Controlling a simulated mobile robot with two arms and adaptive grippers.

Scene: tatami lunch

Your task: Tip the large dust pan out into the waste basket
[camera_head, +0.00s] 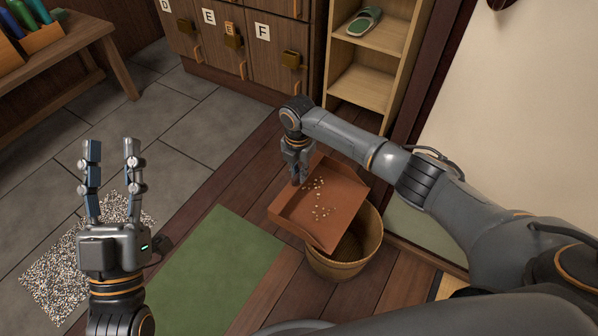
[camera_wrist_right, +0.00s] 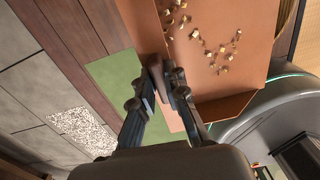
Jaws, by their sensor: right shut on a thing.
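The large dust pan (camera_head: 335,198) is orange-brown with raised walls and holds several small pale crumbs (camera_head: 318,212). It is held above the waste basket (camera_head: 349,254), a round woven tan basket on the wooden floor, and covers part of its opening. My right gripper (camera_head: 297,178) is shut on the pan's edge at its left-back side; the right wrist view shows the fingers closed at the pan (camera_wrist_right: 218,50) wall with the crumbs still lying on it. My left gripper (camera_head: 111,150) is open and empty, pointing up over the stone floor at the left.
A green mat (camera_head: 215,270) lies on the floor left of the basket. A speckled mat (camera_head: 60,270) lies under my left arm. Lettered lockers (camera_head: 275,55) and an open shelf with a green slipper (camera_head: 364,21) stand behind. A wooden bench (camera_head: 75,45) is at the far left.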

